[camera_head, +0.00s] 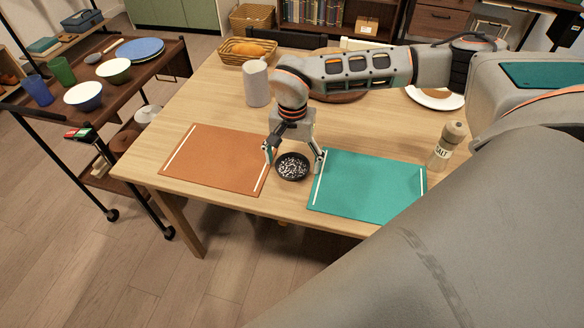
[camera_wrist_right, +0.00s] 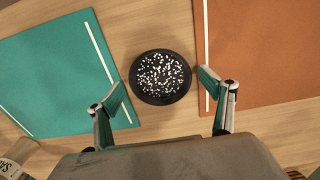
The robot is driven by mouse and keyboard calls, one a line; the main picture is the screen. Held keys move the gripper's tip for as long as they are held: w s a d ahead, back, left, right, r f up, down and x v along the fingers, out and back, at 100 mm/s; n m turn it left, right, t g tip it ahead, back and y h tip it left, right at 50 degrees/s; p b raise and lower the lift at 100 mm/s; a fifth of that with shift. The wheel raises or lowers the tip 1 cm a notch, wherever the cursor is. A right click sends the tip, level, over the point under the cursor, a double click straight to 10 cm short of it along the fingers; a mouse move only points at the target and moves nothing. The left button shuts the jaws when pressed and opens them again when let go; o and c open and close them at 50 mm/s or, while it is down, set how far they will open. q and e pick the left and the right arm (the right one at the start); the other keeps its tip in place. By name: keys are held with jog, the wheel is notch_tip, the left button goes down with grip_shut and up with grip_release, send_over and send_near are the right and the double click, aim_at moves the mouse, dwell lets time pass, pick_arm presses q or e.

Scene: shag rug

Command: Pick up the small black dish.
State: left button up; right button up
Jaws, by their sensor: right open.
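The small black dish (camera_head: 292,167) sits on the wooden table between the two placemats. It is round, dark-rimmed and has white speckles inside. In the right wrist view the dish (camera_wrist_right: 160,77) lies just ahead of the fingertips, in the middle. My right gripper (camera_head: 295,157) points down with its fingers spread, one on each side of the dish. The right wrist view also shows the gripper (camera_wrist_right: 167,97) open and empty. I cannot tell whether the fingers touch the dish. My left gripper is not in view.
An orange placemat (camera_head: 214,158) lies left of the dish and a teal placemat (camera_head: 370,187) right of it. A salt shaker (camera_head: 446,146) stands at the right. A white cylinder (camera_head: 256,84) and a bread basket (camera_head: 247,52) stand farther back. A cart (camera_head: 119,89) with dishes is at the left.

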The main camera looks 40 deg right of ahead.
jog(key=c, duration=1.2)
jog(key=shift+r, duration=0.15)
